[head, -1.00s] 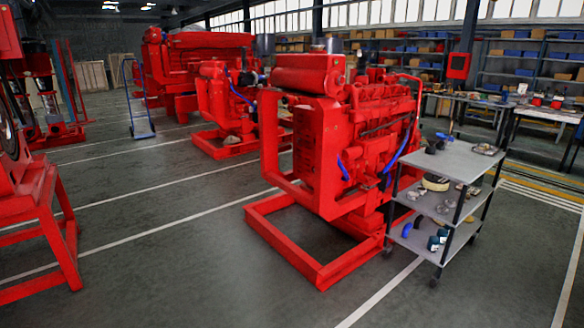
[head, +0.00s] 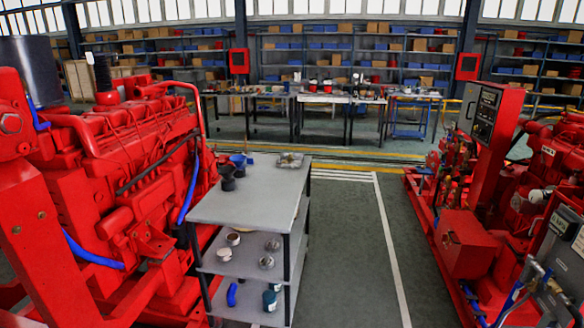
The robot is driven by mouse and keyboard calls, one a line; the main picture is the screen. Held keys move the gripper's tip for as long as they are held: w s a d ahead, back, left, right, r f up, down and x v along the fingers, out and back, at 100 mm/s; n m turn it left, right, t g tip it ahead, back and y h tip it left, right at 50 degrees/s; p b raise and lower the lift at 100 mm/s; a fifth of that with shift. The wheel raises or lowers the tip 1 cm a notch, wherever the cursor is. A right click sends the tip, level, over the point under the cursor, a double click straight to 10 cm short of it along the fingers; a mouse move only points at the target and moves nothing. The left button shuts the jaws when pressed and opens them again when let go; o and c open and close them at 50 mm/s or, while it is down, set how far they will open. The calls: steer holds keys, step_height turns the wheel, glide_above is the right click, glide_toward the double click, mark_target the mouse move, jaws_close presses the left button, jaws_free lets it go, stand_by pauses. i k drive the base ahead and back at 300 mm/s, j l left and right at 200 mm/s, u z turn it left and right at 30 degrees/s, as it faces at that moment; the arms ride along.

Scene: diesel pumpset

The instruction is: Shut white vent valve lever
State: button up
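I cannot make out a white vent valve lever in the head view. A red pumpset (head: 465,250) with a dark control panel (head: 487,112) stands at the right edge. Small pale fittings (head: 540,194) show on its right side, too small to tell what they are. Grey boxes with pipes and handles (head: 550,285) are at the lower right corner, partly cut off by the frame. A large red engine (head: 120,170) fills the left side. My gripper is not in view.
A grey three-tier cart (head: 255,195) with small parts stands beside the left engine. Free floor (head: 345,235) with a white line runs between the cart and the right pumpset. Workbenches (head: 320,98) and shelves with blue and brown boxes (head: 340,55) line the back.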

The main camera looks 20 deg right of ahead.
mark_target(516, 293)
steer(key=i+l+z, duration=0.1)
steer(key=i+z, duration=0.35)
steer(key=i+j+z, duration=0.1)
steer(key=i+z, duration=0.3)
steer(key=i+j+z, duration=0.25)
steer(key=i+z, duration=0.2)
steer(key=i+j+z, duration=0.9)
steer(key=i+j, duration=0.15)
steer(key=j, duration=0.2)
